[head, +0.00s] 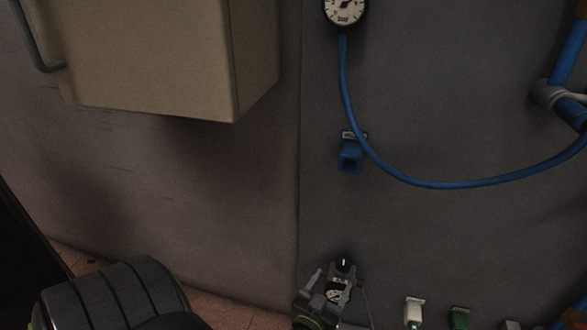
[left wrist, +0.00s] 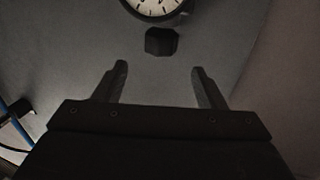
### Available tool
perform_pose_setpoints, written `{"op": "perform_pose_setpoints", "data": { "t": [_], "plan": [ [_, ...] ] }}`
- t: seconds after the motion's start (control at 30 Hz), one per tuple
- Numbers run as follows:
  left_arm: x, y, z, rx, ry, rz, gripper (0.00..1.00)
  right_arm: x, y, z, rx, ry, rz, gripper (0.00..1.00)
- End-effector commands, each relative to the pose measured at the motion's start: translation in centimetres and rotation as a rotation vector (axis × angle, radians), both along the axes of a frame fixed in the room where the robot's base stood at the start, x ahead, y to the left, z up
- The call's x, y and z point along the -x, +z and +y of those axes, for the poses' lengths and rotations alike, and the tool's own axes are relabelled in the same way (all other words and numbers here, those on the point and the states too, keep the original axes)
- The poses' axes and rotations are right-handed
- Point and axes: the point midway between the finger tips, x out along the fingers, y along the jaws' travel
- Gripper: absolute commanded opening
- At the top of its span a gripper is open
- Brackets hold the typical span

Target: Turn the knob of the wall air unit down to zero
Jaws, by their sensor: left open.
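The air unit on the grey wall shows a black knob (head: 343,262) with a white mark, low in the head view, with a small white-faced gauge (head: 334,296) partly hidden by my gripper. My left gripper (head: 330,284) is at the unit, its fingers open. In the left wrist view the dark knob (left wrist: 161,42) sits just beyond the open fingertips (left wrist: 160,68), roughly centred between them. The gauge (left wrist: 152,5) is cut off by the top edge there. Nothing is held. I cannot tell whether a finger touches the knob. My right gripper is not in view.
A blue hose (head: 430,186) hangs from a bar gauge (head: 346,10) in a loop to the right. A blue holder (head: 350,156) is on the wall. A beige cabinet (head: 155,60) juts out upper left. Small white (head: 413,312) and green (head: 459,318) items are lower right.

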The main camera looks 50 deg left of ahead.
Motion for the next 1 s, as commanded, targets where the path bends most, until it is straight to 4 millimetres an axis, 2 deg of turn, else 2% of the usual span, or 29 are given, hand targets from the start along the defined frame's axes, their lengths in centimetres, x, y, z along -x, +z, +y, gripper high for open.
{"op": "perform_pose_setpoints", "data": {
  "t": [0.1,0.3,0.53,0.57,0.6,1.0],
  "plan": [
    [2.5,-0.3,-0.7,0.001,0.003,0.004,0.64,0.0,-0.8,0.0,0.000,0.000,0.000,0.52],
    [5.7,-0.4,-1.7,0.001,0.004,0.003,0.64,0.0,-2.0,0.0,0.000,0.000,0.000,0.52],
    [8.2,-0.4,-2.5,0.000,0.004,0.002,0.64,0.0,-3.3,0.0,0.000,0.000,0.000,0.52],
    [8.4,-0.2,-2.6,0.001,0.001,0.007,0.64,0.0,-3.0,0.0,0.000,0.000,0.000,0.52],
    [8.1,-0.3,-2.8,0.006,-0.016,0.039,0.64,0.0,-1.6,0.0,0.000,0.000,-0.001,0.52],
    [9.2,-6.0,-4.4,0.054,-0.111,0.293,0.64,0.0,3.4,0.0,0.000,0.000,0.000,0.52]
  ]
}}
